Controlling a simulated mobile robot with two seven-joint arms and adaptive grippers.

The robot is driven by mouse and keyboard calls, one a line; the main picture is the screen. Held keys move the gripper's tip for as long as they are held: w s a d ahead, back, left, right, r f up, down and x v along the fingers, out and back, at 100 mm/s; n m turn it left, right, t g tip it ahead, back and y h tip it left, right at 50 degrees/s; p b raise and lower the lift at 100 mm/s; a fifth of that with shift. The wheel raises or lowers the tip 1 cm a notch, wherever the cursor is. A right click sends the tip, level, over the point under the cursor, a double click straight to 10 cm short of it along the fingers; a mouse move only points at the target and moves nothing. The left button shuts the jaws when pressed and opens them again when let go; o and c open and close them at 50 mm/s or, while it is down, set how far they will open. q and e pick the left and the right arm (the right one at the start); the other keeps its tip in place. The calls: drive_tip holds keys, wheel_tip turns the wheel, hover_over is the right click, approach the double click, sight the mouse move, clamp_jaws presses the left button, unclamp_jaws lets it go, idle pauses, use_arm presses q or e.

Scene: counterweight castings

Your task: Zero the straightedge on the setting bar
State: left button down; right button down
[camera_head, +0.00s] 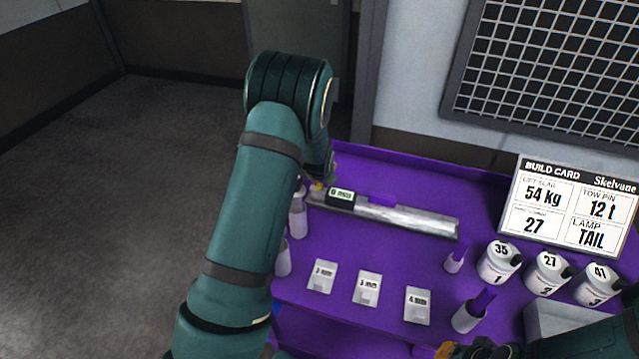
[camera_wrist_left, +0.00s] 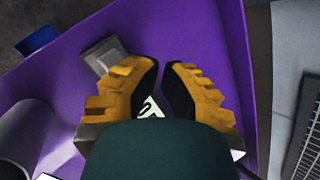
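The long metal straightedge (camera_head: 425,219) lies on the purple bench. A dark block with a white label (camera_head: 340,197) sits at its left end; its number may be 0 or 6 mm. A purple grip (camera_head: 382,201) stands near the middle. I cannot separate the setting bar from the straightedge. My left gripper (camera_head: 318,186) is at the bar's left end, mostly behind my arm. In the left wrist view its yellow fingers (camera_wrist_left: 161,68) have tips close together with a narrow gap, over a partly hidden white marking. My right gripper (camera_head: 478,349) is cut off at the bottom, over the front right.
Plates marked 2 mm (camera_head: 322,277), 3 mm (camera_head: 367,289) and 4 mm (camera_head: 418,306) lie in front. White canisters (camera_head: 499,263) stand at right before the build card (camera_head: 570,206). Cylinders stand left (camera_head: 298,221) and front right (camera_head: 467,317).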

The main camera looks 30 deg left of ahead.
idle(0.3)
use_arm(q)
wheel_tip(320, 180, up, 5)
drive_tip(key=p, duration=0.3)
drive_tip(key=shift+f, duration=0.1)
idle(1.0)
